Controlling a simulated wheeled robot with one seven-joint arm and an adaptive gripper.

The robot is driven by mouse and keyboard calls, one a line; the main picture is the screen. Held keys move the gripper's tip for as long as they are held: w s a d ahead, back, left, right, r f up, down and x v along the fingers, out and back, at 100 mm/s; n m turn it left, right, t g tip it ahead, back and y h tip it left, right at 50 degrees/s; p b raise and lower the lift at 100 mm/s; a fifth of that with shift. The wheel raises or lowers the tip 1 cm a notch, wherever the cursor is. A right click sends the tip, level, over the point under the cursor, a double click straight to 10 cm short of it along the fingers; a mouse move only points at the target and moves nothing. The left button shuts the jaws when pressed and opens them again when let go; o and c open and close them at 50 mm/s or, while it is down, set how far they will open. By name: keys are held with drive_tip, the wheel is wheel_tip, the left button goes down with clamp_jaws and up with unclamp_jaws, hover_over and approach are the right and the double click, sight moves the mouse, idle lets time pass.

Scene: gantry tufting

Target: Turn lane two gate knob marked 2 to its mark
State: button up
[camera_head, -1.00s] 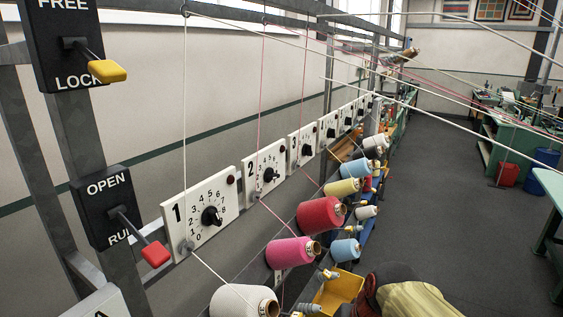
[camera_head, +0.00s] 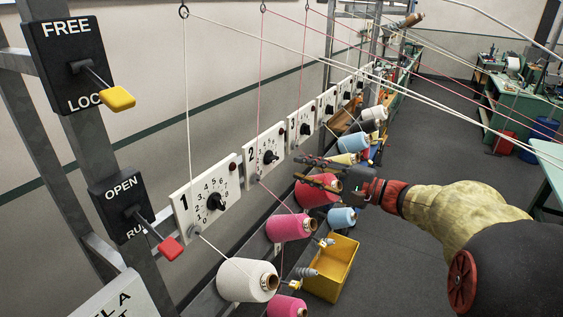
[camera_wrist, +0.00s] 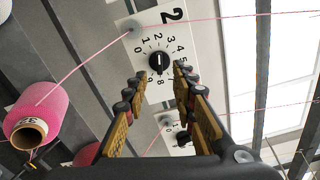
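The lane two plate (camera_head: 250,160) is white and marked 2, with a black round knob (camera_head: 269,156) on a numbered dial. In the wrist view the knob (camera_wrist: 159,62) sits straight ahead, just beyond and between my fingertips, its white line pointing roughly along the 2–9 axis; the exact number is hard to tell. No separate target mark can be made out. My gripper (camera_head: 305,170) is open and empty, its fingers (camera_wrist: 159,75) spread to both sides of the knob and apparently not touching it. It reaches in from the right.
The lane one plate (camera_head: 207,195) is nearer, and further plates (camera_head: 301,122) recede along the rail. Yarn cones, such as a pink one (camera_head: 289,228) and a white one (camera_head: 245,280), stand below. Taut threads cross the space. A yellow bin (camera_head: 331,268) lies low. Levers (camera_head: 118,98) are at left.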

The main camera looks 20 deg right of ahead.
sight(275, 160)
drive_tip(key=p+x, duration=0.1)
drive_tip(key=x, duration=0.6)
drive_tip(key=shift+w+a, duration=0.1)
drive_tip(key=shift+a, duration=0.05)
drive_tip(key=shift+c, duration=0.4)
clamp_jaws()
